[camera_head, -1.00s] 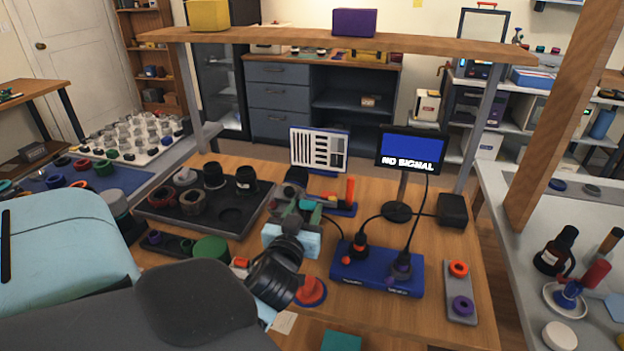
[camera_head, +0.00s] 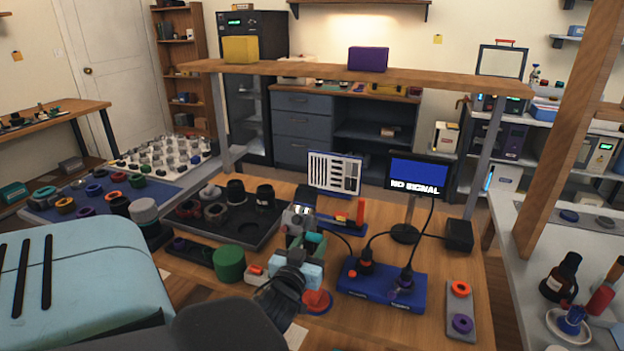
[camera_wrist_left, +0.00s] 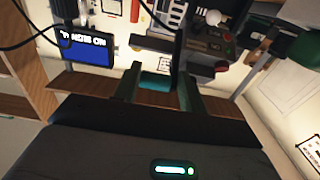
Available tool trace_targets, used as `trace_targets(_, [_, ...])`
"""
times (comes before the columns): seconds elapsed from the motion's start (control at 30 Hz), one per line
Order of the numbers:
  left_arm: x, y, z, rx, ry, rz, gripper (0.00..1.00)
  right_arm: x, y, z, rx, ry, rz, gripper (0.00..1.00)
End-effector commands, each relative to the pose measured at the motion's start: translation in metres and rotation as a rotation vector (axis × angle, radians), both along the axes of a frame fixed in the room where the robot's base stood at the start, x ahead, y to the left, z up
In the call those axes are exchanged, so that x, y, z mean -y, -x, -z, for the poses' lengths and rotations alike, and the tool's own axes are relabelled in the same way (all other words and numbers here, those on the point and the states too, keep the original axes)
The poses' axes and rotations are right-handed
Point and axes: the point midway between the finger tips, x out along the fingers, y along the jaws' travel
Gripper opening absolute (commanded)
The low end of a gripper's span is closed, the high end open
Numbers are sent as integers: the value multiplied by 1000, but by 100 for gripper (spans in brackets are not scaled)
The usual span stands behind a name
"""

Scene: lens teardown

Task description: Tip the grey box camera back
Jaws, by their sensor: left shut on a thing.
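The grey box camera (camera_head: 299,216) is a small grey body with a dark top on the wooden bench, left of the monitor in the head view. My left gripper (camera_head: 306,243) reaches it from the near side, its pale blue body just below it. Its greenish fingers are shut on the camera and hide its lower part. In the left wrist view the two fingers (camera_wrist_left: 159,88) stand apart, with a dark flat piece near their tips. I cannot tell the exact tilt of the camera. My right gripper is not in view.
A monitor (camera_head: 418,177) reading NO SIGNAL and a striped chart (camera_head: 334,173) stand behind. A blue socket box (camera_head: 382,287) with cables is to the right. A dark tray (camera_head: 268,229) of lens parts and a green cylinder (camera_head: 229,264) are left.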

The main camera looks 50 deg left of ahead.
Motion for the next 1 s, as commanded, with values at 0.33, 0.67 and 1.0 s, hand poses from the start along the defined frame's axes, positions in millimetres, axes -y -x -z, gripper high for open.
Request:
trace_targets(0.33, [11,8,42,-24,24,7,0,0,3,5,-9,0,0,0])
trace_targets(0.67, [12,10,55,-21,21,7,1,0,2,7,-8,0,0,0])
trace_targets(1.0, [12,9,56,-16,18,8,0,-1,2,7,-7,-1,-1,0])
